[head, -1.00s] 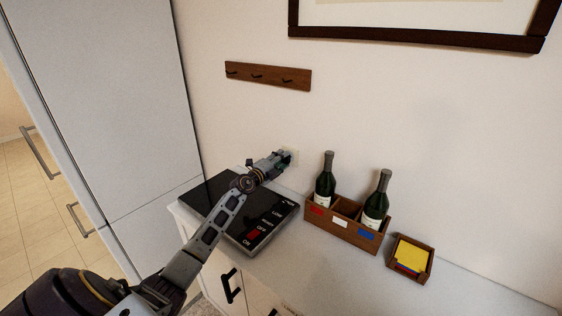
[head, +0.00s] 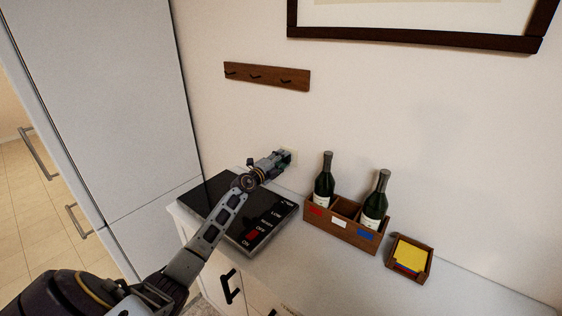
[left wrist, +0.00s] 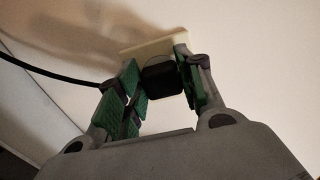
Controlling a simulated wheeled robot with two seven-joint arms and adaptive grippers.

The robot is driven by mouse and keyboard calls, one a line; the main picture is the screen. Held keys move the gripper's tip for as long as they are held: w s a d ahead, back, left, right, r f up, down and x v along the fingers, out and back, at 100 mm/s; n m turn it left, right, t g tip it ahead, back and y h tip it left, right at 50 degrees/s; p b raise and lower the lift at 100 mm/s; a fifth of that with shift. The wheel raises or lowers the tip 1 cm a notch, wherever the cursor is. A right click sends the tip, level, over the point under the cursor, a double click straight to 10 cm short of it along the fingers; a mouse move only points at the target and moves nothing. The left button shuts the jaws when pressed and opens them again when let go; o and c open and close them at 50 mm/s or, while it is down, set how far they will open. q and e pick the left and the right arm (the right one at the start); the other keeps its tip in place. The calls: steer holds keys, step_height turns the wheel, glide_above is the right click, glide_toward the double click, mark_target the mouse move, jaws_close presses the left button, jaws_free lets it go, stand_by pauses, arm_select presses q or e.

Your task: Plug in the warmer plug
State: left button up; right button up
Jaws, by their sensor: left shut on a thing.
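The black warmer plug (left wrist: 161,80) sits between the green-padded fingers of my left gripper (left wrist: 158,84) in the left wrist view. The plug is up against the pale wall outlet plate (left wrist: 152,44); the contact between them is hidden, so I cannot tell how deep it sits. A black cord (left wrist: 50,73) runs off to the left. In the head view my left gripper (head: 283,158) is at the wall, in front of the outlet. The black warmer (head: 225,190) lies flat on the cabinet top below my arm, with LOW, OFF and ON labels. My right gripper is not in view.
A wooden bottle box (head: 340,228) with two dark bottles stands right of the warmer. A small wooden tray (head: 409,259) of yellow cards is further right. A hook rail (head: 266,77) hangs above the outlet. A tall pale cabinet (head: 100,110) stands at left.

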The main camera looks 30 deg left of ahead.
arm_select(q)
steer(key=shift+w, duration=0.1)
steer(key=o, duration=1)
steer(key=shift+s, duration=0.25)
steer(key=shift+s+a, duration=0.15)
steer(key=shift+s, duration=1.75)
steer(key=shift+s+a, duration=0.15)
steer(key=shift+s, duration=1.8)
steer(key=shift+s+a, duration=0.15)
steer(key=shift+s, duration=1.75)
steer(key=shift+s, duration=0.1)
